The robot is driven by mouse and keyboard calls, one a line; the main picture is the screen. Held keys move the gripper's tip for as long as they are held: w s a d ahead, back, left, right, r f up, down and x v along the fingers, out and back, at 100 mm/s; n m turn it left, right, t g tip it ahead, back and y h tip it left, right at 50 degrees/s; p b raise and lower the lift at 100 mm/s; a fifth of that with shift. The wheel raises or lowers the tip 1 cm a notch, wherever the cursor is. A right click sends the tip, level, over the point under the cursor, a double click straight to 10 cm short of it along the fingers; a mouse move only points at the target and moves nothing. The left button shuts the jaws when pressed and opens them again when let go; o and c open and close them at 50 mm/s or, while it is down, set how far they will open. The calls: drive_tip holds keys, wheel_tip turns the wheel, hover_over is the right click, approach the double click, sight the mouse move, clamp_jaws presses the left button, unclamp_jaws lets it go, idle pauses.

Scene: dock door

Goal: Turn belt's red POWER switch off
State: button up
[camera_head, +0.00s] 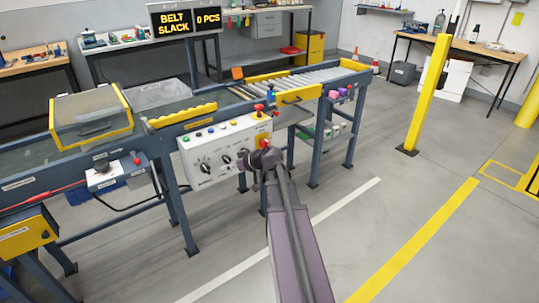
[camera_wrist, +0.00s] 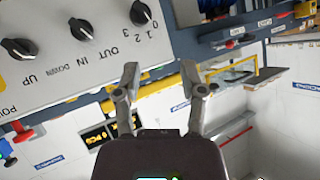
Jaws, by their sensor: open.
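The belt's grey-white control panel (camera_head: 222,150) has black knobs and small coloured buttons. At its right end is a red part (camera_head: 262,141) on yellow, partly hidden by my wrist; I cannot read its label or tell its switch position. In the wrist view, the panel (camera_wrist: 60,65) fills the upper left, with black knobs and a cut-off label starting "PO" at the left edge. A red piece (camera_wrist: 21,136) shows below that label; I cannot tell whether it is the POWER switch. My gripper (camera_wrist: 159,78) is open and empty, close to the panel in view. In the head view, my gripper (camera_head: 259,157) is against the panel's right end.
The conveyor (camera_head: 200,112) runs behind the panel, with a yellow-framed clear cover (camera_head: 91,113) at left. A display (camera_head: 184,20) reads BELT SLACK, 0 PCS. A small box with a red button (camera_head: 116,172) sits left of the panel.

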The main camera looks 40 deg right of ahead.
drive_tip(key=d+f+m+t+h+b, duration=0.1)
drive_tip(key=d+f+t+b, duration=0.1)
drive_tip(key=d+b, duration=0.35)
drive_tip(key=d+f+t+h+b, duration=0.1)
drive_tip(key=d+f+t+b, duration=0.2)
drive_tip(key=d, duration=0.6)
drive_tip(key=m+t+h+b, duration=0.1)
drive_tip(key=t+h+b, duration=0.1)
drive_tip(key=h+b, duration=0.3)
approach(268, 143)
drive_tip(key=s+y, duration=0.1)
drive_tip(key=s, duration=0.4)
drive_tip(key=shift+w+d+f+b, duration=0.15)
drive_tip(key=shift+w+d+b, duration=0.05)
drive_tip(key=shift+d+b, duration=0.25)
drive_tip(key=shift+w, duration=0.1)
drive_tip(key=w, duration=1.3)
drive_tip(key=shift+w, duration=0.35)
clamp_jaws()
